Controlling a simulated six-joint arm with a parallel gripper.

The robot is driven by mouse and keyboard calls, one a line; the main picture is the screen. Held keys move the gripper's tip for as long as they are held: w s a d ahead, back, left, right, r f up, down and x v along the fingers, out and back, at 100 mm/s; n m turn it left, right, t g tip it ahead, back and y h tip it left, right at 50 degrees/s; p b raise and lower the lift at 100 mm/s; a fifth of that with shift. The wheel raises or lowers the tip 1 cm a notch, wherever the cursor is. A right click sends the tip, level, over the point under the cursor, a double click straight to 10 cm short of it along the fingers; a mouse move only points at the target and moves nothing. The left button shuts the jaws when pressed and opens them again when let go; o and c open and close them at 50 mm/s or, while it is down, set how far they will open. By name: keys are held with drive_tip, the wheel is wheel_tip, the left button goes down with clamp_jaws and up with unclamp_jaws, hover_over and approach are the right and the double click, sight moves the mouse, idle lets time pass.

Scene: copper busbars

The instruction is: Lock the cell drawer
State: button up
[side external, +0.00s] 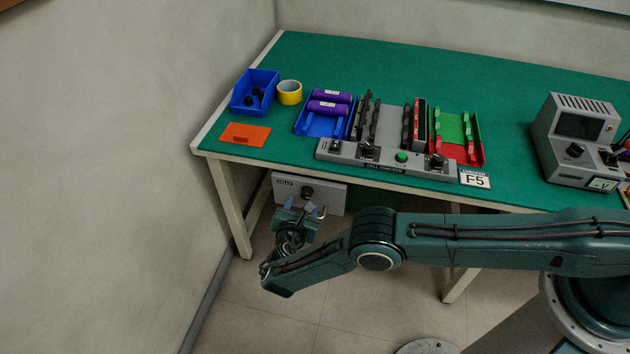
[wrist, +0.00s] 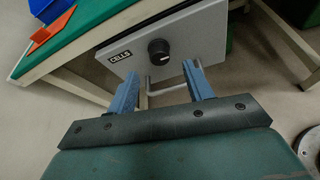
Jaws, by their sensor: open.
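The cell drawer (side external: 330,193) hangs under the left part of the green table and has a light grey front. In the wrist view the drawer front (wrist: 195,35) carries a black "CELLS" label, a round black knob (wrist: 158,47) and a bent wire handle (wrist: 168,91) below the knob. My gripper (side external: 303,209) is in front of the drawer, just below the knob. In the wrist view its blue fingers (wrist: 161,72) are spread, with nothing held between them; the handle shows behind them.
On the table (side external: 390,60) are a blue bin (side external: 243,103), yellow tape (side external: 289,93), an orange plate (side external: 245,133), purple cells (side external: 330,97) in a blue tray, and the cell checker (side external: 385,161). A grey instrument (side external: 578,135) stands at right. Table legs flank the drawer.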

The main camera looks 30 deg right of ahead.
sight(305, 197)
drive_tip(key=shift+x, duration=2.65)
drive_tip(key=shift+c, duration=0.4)
drive_tip(key=c, duration=0.9)
drive_tip(key=shift+n, duration=0.5)
drive_tip(key=shift+g+h, duration=0.3)
drive_tip(key=shift+g, duration=0.1)
drive_tip(key=o, duration=1)
drive_tip(key=shift+a, duration=0.15)
